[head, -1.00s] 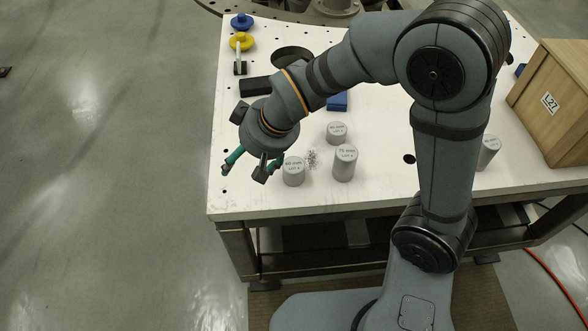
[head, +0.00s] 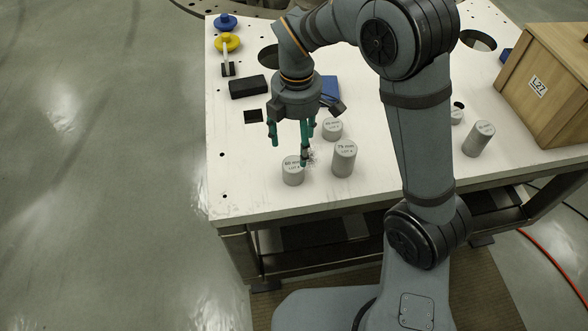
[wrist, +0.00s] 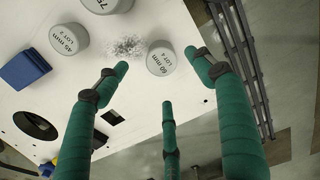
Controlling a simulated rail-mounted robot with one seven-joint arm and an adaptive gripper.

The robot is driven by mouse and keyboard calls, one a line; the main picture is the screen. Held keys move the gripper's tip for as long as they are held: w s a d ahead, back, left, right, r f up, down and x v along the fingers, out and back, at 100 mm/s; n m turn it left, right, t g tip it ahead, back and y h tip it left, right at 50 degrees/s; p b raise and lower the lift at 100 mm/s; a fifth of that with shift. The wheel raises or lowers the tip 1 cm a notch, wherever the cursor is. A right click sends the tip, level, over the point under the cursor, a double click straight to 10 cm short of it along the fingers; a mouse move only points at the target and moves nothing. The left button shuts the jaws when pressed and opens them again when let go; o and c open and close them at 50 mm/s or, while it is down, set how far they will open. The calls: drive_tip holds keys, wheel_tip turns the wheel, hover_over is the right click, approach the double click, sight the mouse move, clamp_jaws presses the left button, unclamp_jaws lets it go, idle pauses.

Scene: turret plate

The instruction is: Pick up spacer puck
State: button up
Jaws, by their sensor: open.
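Several grey cylindrical pucks stand on the white table. The 60 mm puck (head: 292,174) is nearest the front left, the 75 mm puck (head: 344,162) is to its right, and the 45 mm puck (head: 332,131) is behind. My three-fingered gripper (head: 289,150) is open and empty, pointing down just above and behind the 60 mm puck. One fingertip overlaps that puck's right edge in the head view; contact cannot be told. In the wrist view the 60 mm puck (wrist: 162,60) appears between two spread fingers, with the 45 mm puck (wrist: 69,38) at left.
A blue block (head: 330,88) and a black block (head: 248,87) lie behind. Another grey cylinder (head: 478,139) stands at right, near a wooden crate (head: 548,82). A speckled patch (wrist: 125,46) lies beside the 60 mm puck. The table's front-left area is clear.

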sight(294, 164)
wheel_tip(294, 164, down, 5)
drive_tip(key=shift+a+f+p, duration=0.15)
drive_tip(key=shift+f+p, duration=0.5)
drive_tip(key=shift+f, duration=0.65)
drive_tip(key=shift+a+f+p, duration=0.15)
drive_tip(key=shift+f+p, duration=0.45)
drive_tip(key=shift+f, duration=0.7)
drive_tip(key=shift+c, duration=0.3)
drive_tip(key=c, duration=1.5)
drive_tip(key=shift+c, duration=0.6)
